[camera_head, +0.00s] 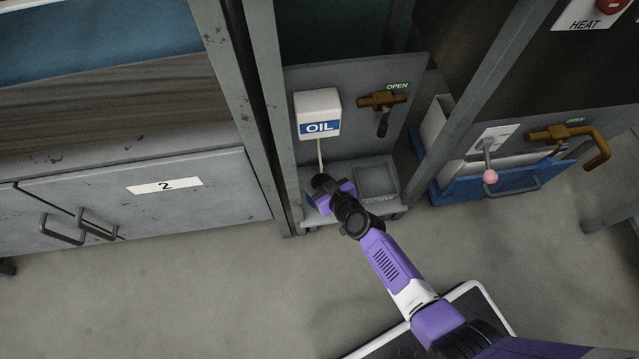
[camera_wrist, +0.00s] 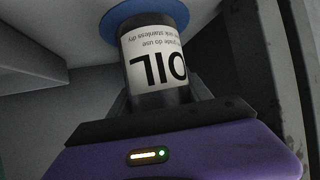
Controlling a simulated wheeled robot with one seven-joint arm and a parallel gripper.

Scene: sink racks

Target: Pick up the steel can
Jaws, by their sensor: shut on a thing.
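The can (camera_wrist: 152,58) shows in the wrist view as a dark cylinder with a white label reading OIL, upside down in the picture. A round blue part shows at its far end. My gripper (camera_wrist: 160,100) is shut on the can, with a dark finger on each side. In the head view my gripper (camera_head: 322,184) is at the front left of the grey ledge, below the white OIL box. I cannot make out the can there, as my gripper and wrist cover that spot. Whether the can touches the ledge cannot be told.
The OIL box (camera_head: 318,113) has a thin pipe hanging down towards my gripper. A brass tap (camera_head: 382,101) is to its right. A square recess (camera_head: 377,180) lies right of my gripper. Metal posts (camera_head: 262,110) flank the bay. A blue bin (camera_head: 490,181) is farther right.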

